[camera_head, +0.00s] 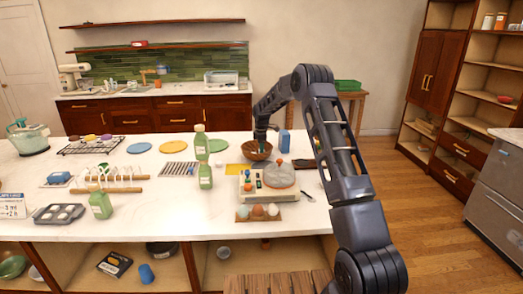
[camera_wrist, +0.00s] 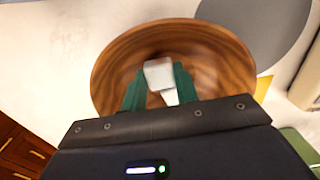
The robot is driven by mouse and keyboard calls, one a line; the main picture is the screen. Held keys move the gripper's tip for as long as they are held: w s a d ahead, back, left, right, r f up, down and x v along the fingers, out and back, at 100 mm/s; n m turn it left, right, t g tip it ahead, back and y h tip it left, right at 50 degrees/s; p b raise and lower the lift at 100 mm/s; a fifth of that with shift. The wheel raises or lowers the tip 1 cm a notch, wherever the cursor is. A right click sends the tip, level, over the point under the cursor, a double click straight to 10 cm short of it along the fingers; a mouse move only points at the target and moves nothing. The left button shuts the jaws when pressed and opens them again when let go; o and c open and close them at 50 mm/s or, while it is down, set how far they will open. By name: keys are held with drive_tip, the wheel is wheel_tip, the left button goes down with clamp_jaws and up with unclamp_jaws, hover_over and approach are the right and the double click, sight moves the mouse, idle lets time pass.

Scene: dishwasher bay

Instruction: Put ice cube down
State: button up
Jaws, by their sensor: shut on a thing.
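My gripper (camera_wrist: 158,82) is shut on a pale, whitish ice cube (camera_wrist: 158,72), which sits between its two green fingertips. A brown wooden bowl (camera_wrist: 115,62) lies directly beneath the gripper in the wrist view. A second whitish piece shows just below the held cube, partly hidden by the fingers; I cannot tell what it is. In the head view, my gripper (camera_head: 262,138) points down over the wooden bowl (camera_head: 257,155) on the white counter. The cube is too small to see there. The gap between cube and bowl floor is hard to judge.
A blue box (camera_head: 285,142) stands right of the bowl. Green bottles (camera_head: 202,148) stand to the left. A yellow sheet (camera_head: 236,169) lies beside the bowl.

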drive_tip(key=shift+f, duration=0.35)
drive_tip(key=o, duration=1)
drive_tip(key=shift+c, duration=0.2)
drive_tip(key=shift+r, duration=0.1)
